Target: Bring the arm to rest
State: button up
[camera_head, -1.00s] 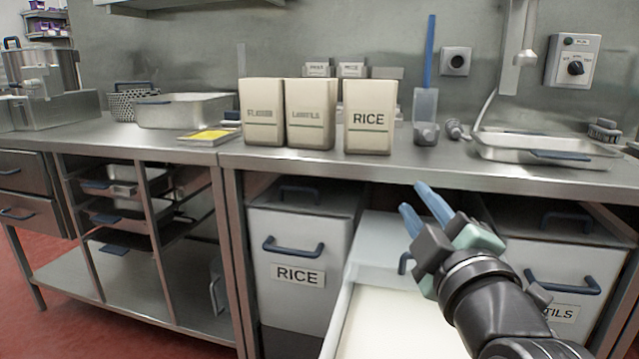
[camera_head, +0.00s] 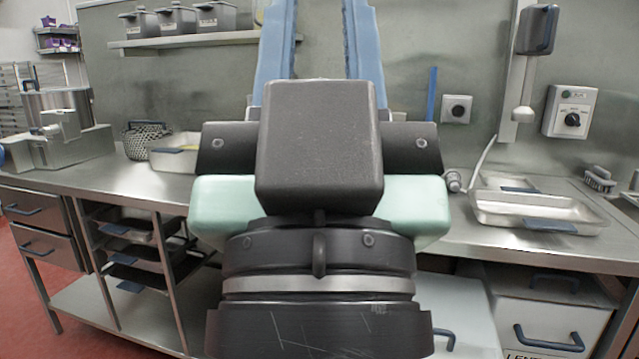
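My gripper (camera_head: 319,45) is raised close to the camera and fills the middle of the view, pointing up. Its two blue fingers stand apart with a wide gap and nothing visible between them. The fingertips run out of the top of the frame. The gripper's dark body and pale green sides hide the middle of the steel counter (camera_head: 490,238) behind it, including the place where the tall labelled containers stood.
A metal tray (camera_head: 540,212) is on the counter at the right. A white bin (camera_head: 550,320) is below it. A wall shelf (camera_head: 185,40) holds several grey tubs. A steel machine (camera_head: 70,140) stands at the far left. Red floor shows at lower left.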

notch_tip(320, 180, up, 26)
jog(key=p, duration=2.3)
jog(key=shift+p, duration=0.35)
